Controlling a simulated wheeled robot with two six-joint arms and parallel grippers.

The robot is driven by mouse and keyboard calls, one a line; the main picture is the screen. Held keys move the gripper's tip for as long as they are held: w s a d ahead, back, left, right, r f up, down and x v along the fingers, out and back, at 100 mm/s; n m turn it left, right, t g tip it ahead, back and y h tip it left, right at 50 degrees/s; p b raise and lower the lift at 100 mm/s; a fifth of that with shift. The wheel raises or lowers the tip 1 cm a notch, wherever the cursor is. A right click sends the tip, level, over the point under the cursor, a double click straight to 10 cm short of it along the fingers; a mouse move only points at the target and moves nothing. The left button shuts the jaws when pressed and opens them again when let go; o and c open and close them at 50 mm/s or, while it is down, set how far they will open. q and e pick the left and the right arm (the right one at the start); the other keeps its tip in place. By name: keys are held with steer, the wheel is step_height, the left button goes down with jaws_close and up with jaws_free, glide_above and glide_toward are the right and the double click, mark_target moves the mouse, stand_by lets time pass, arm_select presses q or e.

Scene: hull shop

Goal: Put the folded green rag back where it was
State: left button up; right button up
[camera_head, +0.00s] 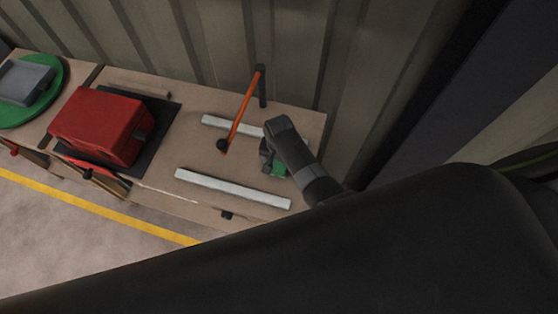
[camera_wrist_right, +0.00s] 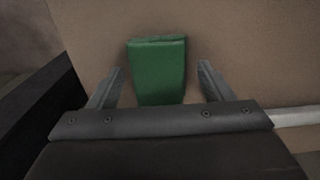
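The folded green rag (camera_wrist_right: 158,70) lies on the bench top in the right wrist view, between the two fingers of my right gripper (camera_wrist_right: 160,82). The fingers stand apart with a gap on each side of the rag. In the head view my right gripper (camera_head: 268,160) is low over the right part of the bench, and a small bit of the green rag (camera_head: 279,170) shows beside it; the rest is hidden by the gripper and arm. My left gripper does not show.
Two pale bars (camera_head: 232,188) lie on the bench (camera_head: 165,176), with an orange-handled tool (camera_head: 243,108) near the back one. A red box (camera_head: 101,124) on a black mat and a green disc (camera_head: 50,92) with a grey block (camera_head: 24,82) are at left. A corrugated wall (camera_head: 220,45) stands behind.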

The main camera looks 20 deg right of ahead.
mark_target(279, 164)
steer(key=shift+r, duration=0.4)
step_height(279, 164, up, 12)
steer(key=shift+f+p, duration=0.25)
steer(key=shift+p, duration=0.1)
stand_by(0.5)
